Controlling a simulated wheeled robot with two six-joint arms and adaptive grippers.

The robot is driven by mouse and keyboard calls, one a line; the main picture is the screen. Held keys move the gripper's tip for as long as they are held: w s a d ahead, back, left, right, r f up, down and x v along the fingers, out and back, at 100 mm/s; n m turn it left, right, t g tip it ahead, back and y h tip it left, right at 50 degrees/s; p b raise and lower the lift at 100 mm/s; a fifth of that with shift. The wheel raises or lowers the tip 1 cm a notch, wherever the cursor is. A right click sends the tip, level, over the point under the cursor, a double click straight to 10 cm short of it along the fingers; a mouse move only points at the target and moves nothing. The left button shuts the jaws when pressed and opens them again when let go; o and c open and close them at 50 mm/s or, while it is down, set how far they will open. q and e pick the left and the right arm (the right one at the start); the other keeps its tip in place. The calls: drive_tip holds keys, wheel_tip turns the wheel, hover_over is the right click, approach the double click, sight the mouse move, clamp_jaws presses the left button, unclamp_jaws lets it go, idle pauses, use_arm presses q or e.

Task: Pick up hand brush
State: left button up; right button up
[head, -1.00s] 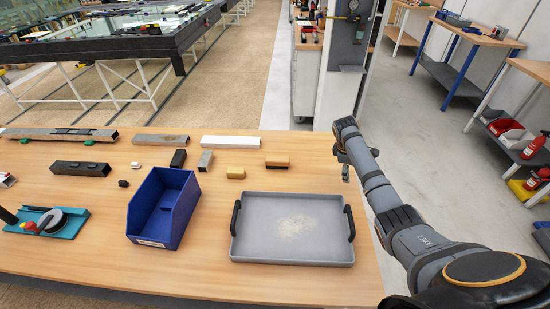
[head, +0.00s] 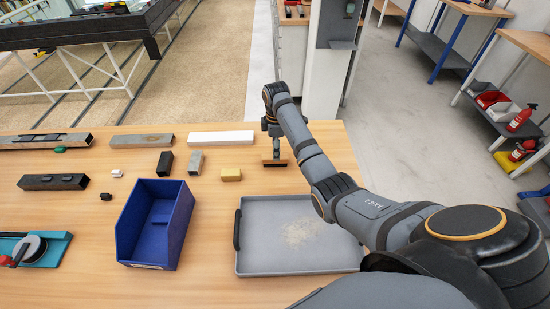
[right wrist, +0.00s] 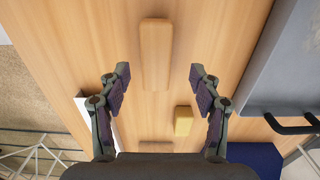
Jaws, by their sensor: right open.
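The hand brush (head: 275,163) lies on the wooden table just beyond the grey tray, its wooden top up and dark bristles below. In the right wrist view its tan back (right wrist: 156,54) shows lengthwise, ahead of and between the finger lines. My right gripper (head: 272,150) is above the brush in the head view. In the right wrist view its two fingers (right wrist: 160,78) are spread wide, with nothing between them but table and brush seen below. The gripper partly hides the brush in the head view. My left gripper is not in view.
The grey tray (head: 262,266) with pale dust and a blue bin (head: 138,243) stand nearer. A white bar (head: 221,138) and several metal profiles lie at the back and left. The table's right edge is close to the brush.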

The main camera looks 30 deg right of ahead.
drive_tip(key=shift+w+f, duration=0.15)
drive_tip(key=shift+f, duration=0.1)
drive_tip(key=shift+a+f+p, duration=0.1)
drive_tip(key=shift+f+p, duration=0.4)
drive_tip(key=shift+f, duration=0.2)
wheel_tip(320, 180, down, 3)
drive_tip(key=shift+r, duration=0.15)
drive_tip(key=shift+w+f, duration=0.1)
drive_tip(key=shift+f, duration=0.4)
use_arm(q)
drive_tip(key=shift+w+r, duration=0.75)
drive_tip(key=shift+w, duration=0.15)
use_arm(e)
drive_tip(key=c, duration=1)
